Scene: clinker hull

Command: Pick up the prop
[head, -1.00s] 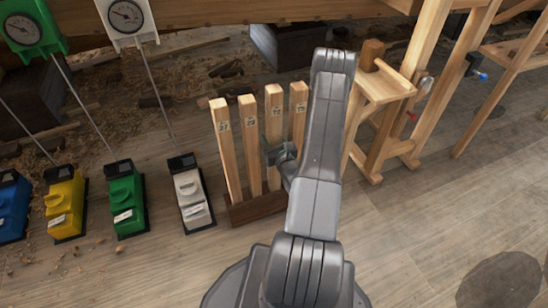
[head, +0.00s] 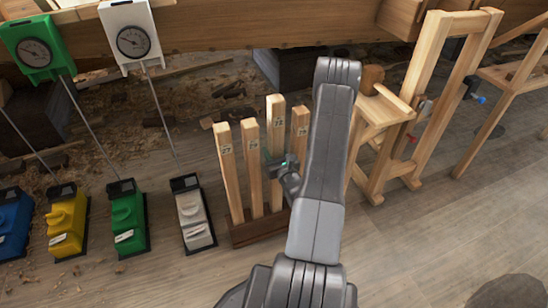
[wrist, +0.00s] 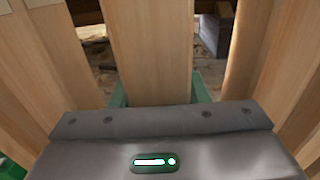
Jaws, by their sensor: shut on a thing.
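Several upright wooden props with number labels stand in a dark wooden rack (head: 255,233) in the head view. The third prop from the left (head: 276,125), a pale square post, stands higher than the others. My gripper (head: 278,165) is shut on it around mid-height. In the wrist view this prop (wrist: 151,50) is upright between the green fingers of my gripper (wrist: 160,92). Neighbouring props (head: 229,170) stand close on both sides.
Coloured blocks, including a white one (head: 193,215) and a green one (head: 128,220), stand left of the rack with dial gauges (head: 134,41) behind. A wooden trestle (head: 400,120) stands close on the right. A hull plank (head: 250,38) crosses the back.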

